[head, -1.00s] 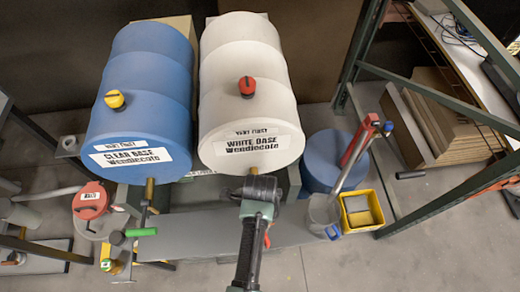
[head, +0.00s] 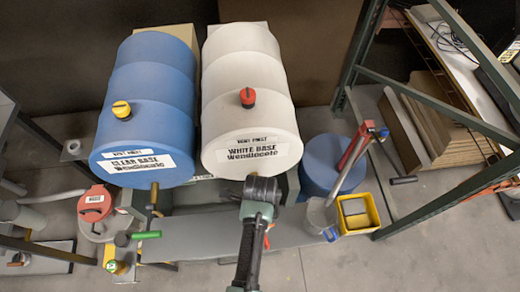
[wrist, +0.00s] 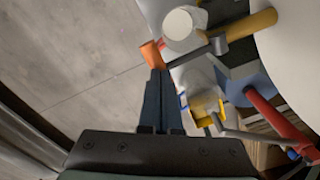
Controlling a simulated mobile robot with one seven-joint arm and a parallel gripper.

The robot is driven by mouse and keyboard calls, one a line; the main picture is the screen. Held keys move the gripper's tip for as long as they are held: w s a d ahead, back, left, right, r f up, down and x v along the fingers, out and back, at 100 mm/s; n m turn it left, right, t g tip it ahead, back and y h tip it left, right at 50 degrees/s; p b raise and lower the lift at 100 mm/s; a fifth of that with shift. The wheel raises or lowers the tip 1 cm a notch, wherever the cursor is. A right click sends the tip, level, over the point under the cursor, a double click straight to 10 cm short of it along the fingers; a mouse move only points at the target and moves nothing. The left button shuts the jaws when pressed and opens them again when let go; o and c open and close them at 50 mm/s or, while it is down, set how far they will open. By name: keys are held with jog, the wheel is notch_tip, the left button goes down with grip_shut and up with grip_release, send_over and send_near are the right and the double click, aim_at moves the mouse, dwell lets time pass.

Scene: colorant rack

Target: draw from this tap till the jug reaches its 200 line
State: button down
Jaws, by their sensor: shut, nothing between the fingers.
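The white drum (head: 247,90), labelled White Base, lies on its side with a red vent cap. Its brass tap (wrist: 252,24) shows in the wrist view, with a grey lever ending in an orange grip (wrist: 151,54). My gripper (head: 264,188) is in front of this tap and hides most of it in the head view. In the wrist view my shut, empty fingers (wrist: 157,77) are right by the orange grip; I cannot tell if they touch. A grey jug (head: 321,214) with a blue handle stands right of the tap. Its 200 line and contents are unreadable.
A blue Clear Base drum (head: 146,105) with a green-gripped tap lever (head: 147,235) is on the left. A yellow tray (head: 359,213) is beside the jug. A round white-topped thing (wrist: 183,27) shows near the tap. A green shelf frame (head: 440,205) stands right.

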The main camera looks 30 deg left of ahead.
notch_tip(320, 180, up, 5)
jog(key=p, duration=0.5)
jog(key=shift+r, duration=0.1)
dwell(0.4)
dwell(0.4)
